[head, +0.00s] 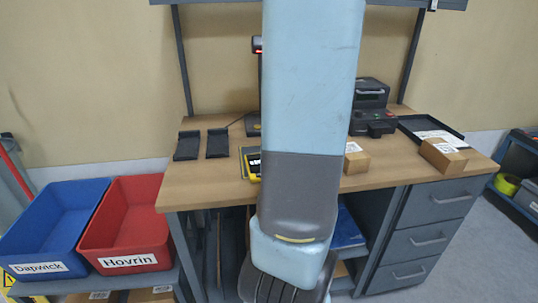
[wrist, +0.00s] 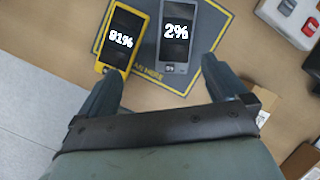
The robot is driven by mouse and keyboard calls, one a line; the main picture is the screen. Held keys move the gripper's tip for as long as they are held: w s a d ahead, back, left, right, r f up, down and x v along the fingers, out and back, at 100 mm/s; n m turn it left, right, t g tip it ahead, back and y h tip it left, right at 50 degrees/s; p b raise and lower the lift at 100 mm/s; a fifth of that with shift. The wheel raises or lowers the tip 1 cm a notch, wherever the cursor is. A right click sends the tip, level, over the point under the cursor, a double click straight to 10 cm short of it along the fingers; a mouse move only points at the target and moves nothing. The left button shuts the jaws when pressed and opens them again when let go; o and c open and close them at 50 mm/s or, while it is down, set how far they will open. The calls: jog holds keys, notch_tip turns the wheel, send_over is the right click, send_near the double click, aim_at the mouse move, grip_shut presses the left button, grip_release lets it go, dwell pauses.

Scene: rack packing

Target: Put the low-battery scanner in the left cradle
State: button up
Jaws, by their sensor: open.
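A grey scanner (wrist: 176,40) reading 2% lies on a dark mat (wrist: 148,74) with a yellow border in the wrist view. In the head view, the left cradle (head: 187,146) and the right cradle (head: 217,143) stand empty at the bench's left. My arm hides the grey scanner there.
The wooden bench (head: 195,185) carries small cardboard boxes (head: 443,155), a black printer (head: 371,108) and a dark tray (head: 432,128) at the right. A blue bin (head: 52,225) and a red bin (head: 125,218) stand left of the bench. My arm blocks the middle.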

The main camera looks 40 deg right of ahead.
jog(key=d+f+m, duration=0.1)
jog(key=f, duration=0.2)
jog(key=w+d+f+m, duration=0.1)
jog(key=f, duration=0.2)
jog(key=w+d+f+m, duration=0.1)
jog(key=d+f, duration=0.1)
jog(key=f, duration=0.1)
jog(key=shift+w+d+f, duration=0.1)
jog(key=shift+f, duration=0.15)
jog(key=shift+w+x, duration=0.2)
jog(key=shift+x, duration=1.75)
jog(key=shift+w+f, duration=0.25)
jog(key=shift+f, duration=0.3)
jog(key=shift+c, duration=0.3)
jog(key=c, duration=1.2)
jog(key=shift+r, duration=0.1)
jog(key=shift+c, duration=0.2)
